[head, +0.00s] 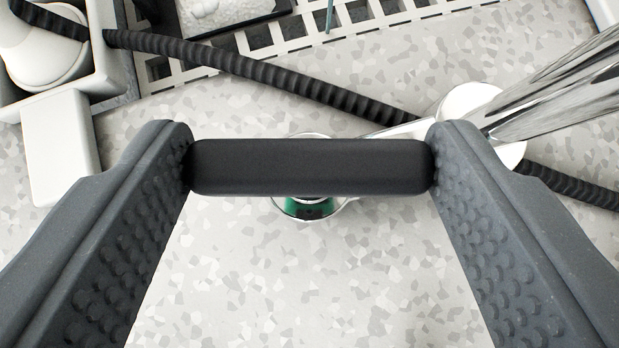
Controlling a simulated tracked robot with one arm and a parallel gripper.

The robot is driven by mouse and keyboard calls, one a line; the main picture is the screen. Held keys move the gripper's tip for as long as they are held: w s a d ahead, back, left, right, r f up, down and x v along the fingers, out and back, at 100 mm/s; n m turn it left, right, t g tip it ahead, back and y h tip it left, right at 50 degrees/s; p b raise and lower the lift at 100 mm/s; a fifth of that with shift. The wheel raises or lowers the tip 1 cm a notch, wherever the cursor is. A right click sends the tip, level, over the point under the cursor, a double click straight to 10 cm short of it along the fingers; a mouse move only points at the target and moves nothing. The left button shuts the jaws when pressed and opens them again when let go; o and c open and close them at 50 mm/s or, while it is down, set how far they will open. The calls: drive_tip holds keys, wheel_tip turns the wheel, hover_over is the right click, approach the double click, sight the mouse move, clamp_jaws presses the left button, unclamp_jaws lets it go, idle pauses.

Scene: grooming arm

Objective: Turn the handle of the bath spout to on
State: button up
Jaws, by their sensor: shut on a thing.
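A black bar with rounded edges (310,166), which looks like the handle of the bath spout, lies level across the picture. My gripper (312,166) is shut on it, with one ribbed grey finger against each end. Behind the bar is a round chrome fitting with a green part (305,208), mostly hidden by the bar. A thick chrome tube (560,85) comes in from the upper right to a white round base (468,103). A pale arm runs from near that base toward the bar. How the bar joins the fitting is hidden, and I cannot tell its on or off position.
A black ribbed hose (260,68) runs from the upper left to the right edge, behind the chrome tube. A white slotted rack (290,42) is at the top. A white container (105,55) stands upper left. The speckled floor (290,290) below is clear.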

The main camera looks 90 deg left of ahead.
drive_tip(key=shift+a+f+n+g+b, duration=0.1)
drive_tip(key=shift+f+n+g+b, duration=0.15)
drive_tip(key=shift+n+g, duration=0.35)
drive_tip(key=shift+f+n+g+b, duration=0.1)
drive_tip(key=shift+n+g+b, duration=0.1)
drive_tip(key=shift+n+g, duration=0.4)
drive_tip(key=shift+s+n, duration=0.15)
drive_tip(key=shift+n, duration=0.45)
drive_tip(key=o, duration=1)
drive_tip(key=shift+s+r, duration=0.1)
drive_tip(key=shift+r, duration=0.05)
drive_tip(key=shift+w, duration=0.2)
drive_tip(key=shift+r, duration=0.1)
drive_tip(key=shift+w, duration=0.15)
drive_tip(key=shift+r, duration=0.1)
